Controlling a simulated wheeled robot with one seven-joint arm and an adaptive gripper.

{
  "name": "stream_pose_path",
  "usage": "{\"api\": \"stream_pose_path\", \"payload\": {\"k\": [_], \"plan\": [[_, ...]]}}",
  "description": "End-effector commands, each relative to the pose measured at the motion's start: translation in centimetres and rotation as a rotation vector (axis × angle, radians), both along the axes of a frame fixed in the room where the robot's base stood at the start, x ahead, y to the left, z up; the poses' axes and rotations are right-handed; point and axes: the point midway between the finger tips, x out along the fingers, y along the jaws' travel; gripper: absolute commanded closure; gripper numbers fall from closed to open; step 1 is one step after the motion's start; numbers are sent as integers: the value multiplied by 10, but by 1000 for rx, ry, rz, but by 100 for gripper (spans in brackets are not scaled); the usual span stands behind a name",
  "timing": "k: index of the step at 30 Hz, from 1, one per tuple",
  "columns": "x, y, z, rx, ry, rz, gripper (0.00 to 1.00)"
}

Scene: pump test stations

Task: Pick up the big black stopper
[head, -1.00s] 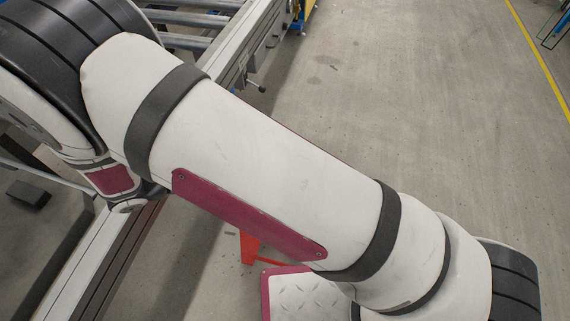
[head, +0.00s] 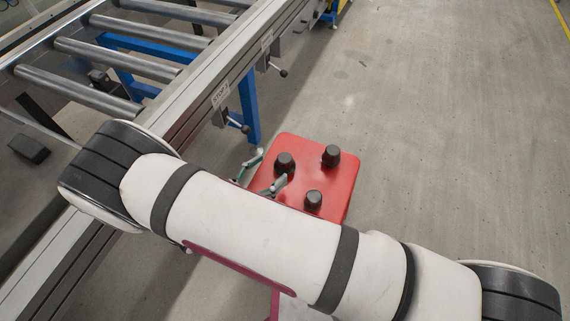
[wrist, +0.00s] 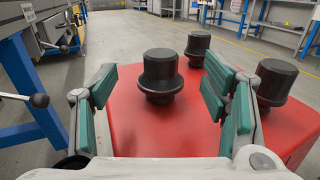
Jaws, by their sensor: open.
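Three black stoppers with wide round caps stand upright on a red stand. The big black stopper (head: 285,162) seems to be the left one, which looks slightly the widest. In the wrist view this stopper (wrist: 160,73) stands centred ahead, between the lines of my green-padded fingers. My gripper (head: 267,172) is open and empty, at the stand's left side. In the wrist view its fingers (wrist: 160,92) are spread to either side of the stopper, with gaps on both sides and no visible contact.
A second stopper (head: 331,155) stands at the back right and a third (head: 313,200) at the front. The third (wrist: 277,82) shows just beyond my right finger. The red stand (head: 345,185) is beside a roller conveyor (head: 190,95) with lever handles. Floor to the right is clear.

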Motion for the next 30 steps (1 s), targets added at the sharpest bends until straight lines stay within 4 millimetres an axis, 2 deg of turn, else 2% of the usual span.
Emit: {"api": "stream_pose_path", "payload": {"k": [8, 18, 25, 26, 30], "plan": [[12, -11, -1, 1, 1, -1, 32], [43, -41, -5, 1, 1, -2, 32], [46, -43, -3, 2, 1, 0, 32], [46, -43, -3, 1, 0, 0, 34], [45, -43, -3, 1, 0, 0, 66]]}}
